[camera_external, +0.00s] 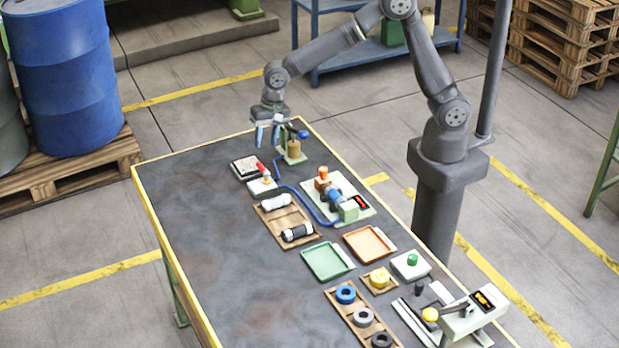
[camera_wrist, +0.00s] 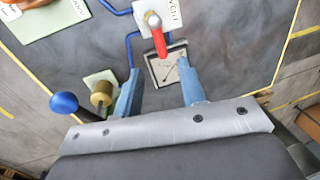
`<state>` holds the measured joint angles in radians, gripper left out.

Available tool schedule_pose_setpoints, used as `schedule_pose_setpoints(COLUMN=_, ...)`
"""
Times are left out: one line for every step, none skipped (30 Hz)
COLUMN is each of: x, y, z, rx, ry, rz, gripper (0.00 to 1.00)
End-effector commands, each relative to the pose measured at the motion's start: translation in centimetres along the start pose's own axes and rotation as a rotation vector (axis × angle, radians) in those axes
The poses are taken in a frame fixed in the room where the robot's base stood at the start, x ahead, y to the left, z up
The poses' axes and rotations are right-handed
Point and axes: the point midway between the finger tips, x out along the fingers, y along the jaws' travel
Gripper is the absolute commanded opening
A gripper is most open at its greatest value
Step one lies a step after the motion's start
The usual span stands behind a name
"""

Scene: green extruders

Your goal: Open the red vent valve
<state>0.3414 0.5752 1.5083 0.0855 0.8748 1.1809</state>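The red vent valve handle (camera_external: 263,169) sits on a small pale base (camera_external: 262,187) near the table's far end. In the wrist view the red handle (camera_wrist: 159,40) runs from a pale pivot on a white plate labelled VENT (camera_wrist: 173,17), pointing down the picture toward my gripper. My gripper (camera_external: 267,135) hangs above the table's far end, beyond the valve. In the wrist view the gripper's fingertips (camera_wrist: 159,68) are on either side of a gauge below the handle, apart from the handle.
A square gauge (camera_external: 245,166) stands beside the valve. A brass valve with a blue-ball lever (camera_external: 293,147) is close right of my gripper. Blue hose (camera_external: 303,193) runs to a pump unit (camera_external: 335,197). Trays and rings fill the right side; the table's left side is clear.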

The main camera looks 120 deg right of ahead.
Motion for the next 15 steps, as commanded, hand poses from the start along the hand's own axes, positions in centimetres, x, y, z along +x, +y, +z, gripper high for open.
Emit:
schedule_pose_setpoints(x=1.3, y=0.1, z=0.0, rx=0.0, ry=-0.002, rz=0.004, gripper=0.37)
schedule_pose_setpoints(x=2.0, y=0.1, z=0.0, rx=0.0, ry=-0.002, rz=0.004, gripper=0.37)
schedule_pose_setpoints(x=2.8, y=0.1, z=0.0, rx=0.0, ry=-0.001, rz=0.004, gripper=0.37)
schedule_pose_setpoints(x=3.4, y=0.1, z=0.0, rx=0.0, ry=-0.001, rz=0.004, gripper=0.37)
schedule_pose_setpoints(x=4.0, y=0.1, z=0.0, rx=0.0, ry=-0.001, rz=0.003, gripper=0.37)
schedule_pose_setpoints(x=4.7, y=0.1, z=0.0, rx=0.0, ry=-0.001, rz=0.003, gripper=0.37)
schedule_pose_setpoints(x=5.2, y=0.1, z=0.0, rx=0.0, ry=-0.001, rz=0.003, gripper=0.37)
schedule_pose_setpoints(x=5.7, y=0.1, z=0.0, rx=0.0, ry=-0.001, rz=0.002, gripper=0.37)
schedule_pose_setpoints(x=6.2, y=0.0, z=0.0, rx=0.0, ry=-0.001, rz=0.002, gripper=0.37)
schedule_pose_setpoints(x=6.6, y=0.0, z=0.0, rx=0.0, ry=-0.001, rz=0.002, gripper=0.37)
schedule_pose_setpoints(x=6.9, y=0.0, z=0.0, rx=0.0, ry=-0.001, rz=0.001, gripper=0.37)
schedule_pose_setpoints(x=7.3, y=0.0, z=0.0, rx=0.0, ry=0.0, rz=0.001, gripper=0.37)
schedule_pose_setpoints(x=7.5, y=0.0, z=0.0, rx=0.0, ry=0.0, rz=0.0, gripper=0.37)
schedule_pose_setpoints(x=7.7, y=0.0, z=0.0, rx=0.0, ry=0.0, rz=0.0, gripper=0.37)
schedule_pose_setpoints(x=7.9, y=0.0, z=0.0, rx=0.0, ry=0.0, rz=0.0, gripper=0.37)
